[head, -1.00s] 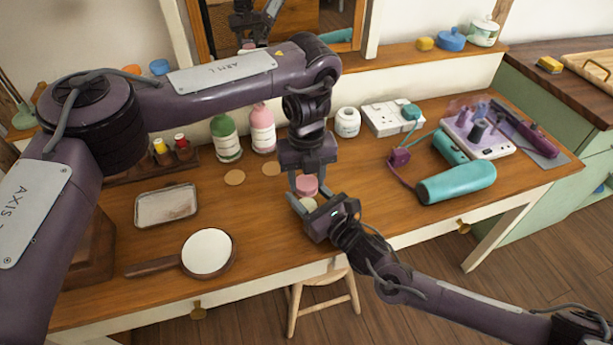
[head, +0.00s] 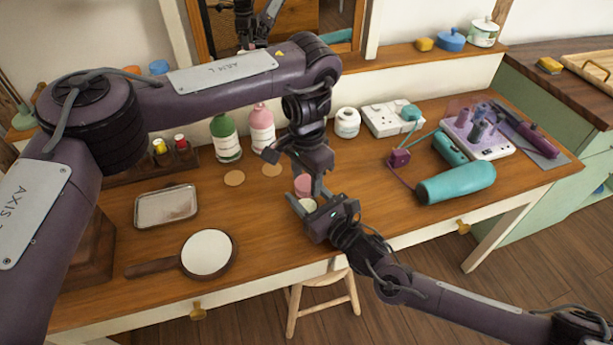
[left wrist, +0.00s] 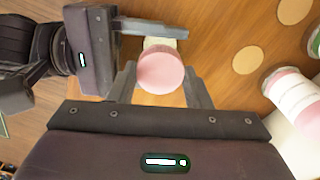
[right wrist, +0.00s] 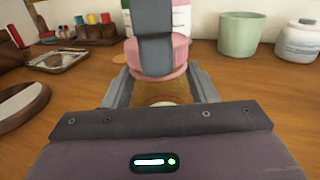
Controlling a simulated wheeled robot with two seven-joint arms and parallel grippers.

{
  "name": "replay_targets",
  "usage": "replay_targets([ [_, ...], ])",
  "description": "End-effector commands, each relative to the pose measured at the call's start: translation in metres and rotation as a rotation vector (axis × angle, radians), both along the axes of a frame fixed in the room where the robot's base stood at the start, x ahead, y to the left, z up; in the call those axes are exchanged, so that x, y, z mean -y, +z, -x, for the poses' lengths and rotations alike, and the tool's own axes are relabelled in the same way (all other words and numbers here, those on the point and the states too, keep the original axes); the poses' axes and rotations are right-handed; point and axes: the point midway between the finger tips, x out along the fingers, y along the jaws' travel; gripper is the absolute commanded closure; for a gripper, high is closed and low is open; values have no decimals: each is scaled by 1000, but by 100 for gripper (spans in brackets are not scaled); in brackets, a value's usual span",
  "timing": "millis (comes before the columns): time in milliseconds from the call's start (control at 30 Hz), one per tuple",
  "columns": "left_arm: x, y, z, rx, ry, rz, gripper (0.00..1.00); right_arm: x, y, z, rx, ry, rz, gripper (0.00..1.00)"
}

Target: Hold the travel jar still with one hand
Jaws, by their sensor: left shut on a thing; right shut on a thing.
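The travel jar has a pink lid (head: 303,186) and a pale cream body (head: 308,205). It stands upright on the wooden desk near the front edge. My right gripper (head: 311,204) is shut on the body from the front, low down; the right wrist view shows the body (right wrist: 155,92) between its fingers. My left gripper (head: 312,184) comes from above and is shut on the pink lid. The left wrist view shows the lid (left wrist: 160,72) between its fingers. The lid looks seated on the body. The grippers partly hide the jar.
A hand mirror (head: 208,252) and metal tray (head: 166,205) lie left. Green (head: 226,138) and pink (head: 262,130) bottles stand behind, near a white jar (head: 347,122). A teal hair dryer (head: 456,183) with a cable lies right. The desk just right of the grippers is clear.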

Motion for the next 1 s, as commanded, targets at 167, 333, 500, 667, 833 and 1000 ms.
replay_targets([
  [167, -1, 0, -1, 3, 9, -1, 83, 0, 0, 1, -1, 1, -1, 100],
  [333, -1, 1, -2, 4, 12, -1, 83, 0, 0, 1, 0, 1, 0, 100],
  [500, -1, 1, -2, 4, 11, -1, 83, 0, 0, 0, 0, 1, 0, 100],
  [667, -1, 1, -2, 4, 11, -1, 83, 0, 0, 0, -1, 0, 1, 100],
  [833, -1, 6, -2, 4, 10, -1, 83, 0, 0, 0, -1, 0, 1, 100],
  [1000, -1, 12, -2, 4, 10, -1, 83, 0, 0, 0, -1, 0, 1, 100],
])
